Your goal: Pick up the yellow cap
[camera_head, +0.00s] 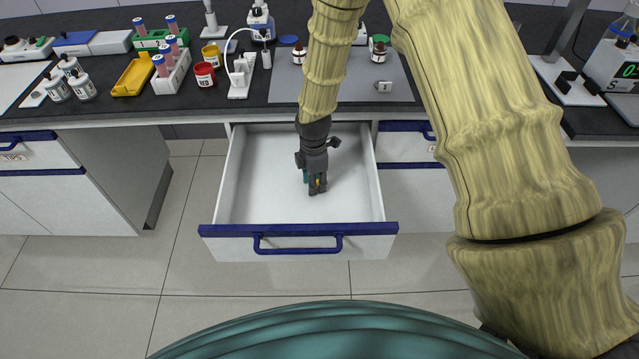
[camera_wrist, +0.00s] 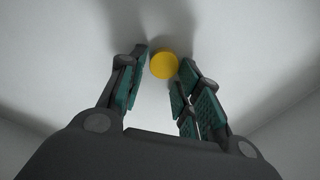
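The yellow cap (camera_wrist: 164,65) is a small round disc on the white floor of the open drawer (camera_head: 260,170). In the wrist view it lies between the tips of my gripper's two fingers (camera_wrist: 162,72), with a narrow gap visible at its left. Whether the right finger touches it I cannot tell. In the head view a small bit of the yellow cap (camera_head: 319,182) shows at the fingertips of my gripper (camera_head: 317,188), which points down inside the drawer. My gripper's fingers stand apart, and the cap does not look clamped.
The counter (camera_head: 265,65) behind bears bottles, a yellow tray (camera_head: 134,75), tube racks, a red jar (camera_head: 205,75) and a scale (camera_head: 612,66). The floor in front of the drawer is clear.

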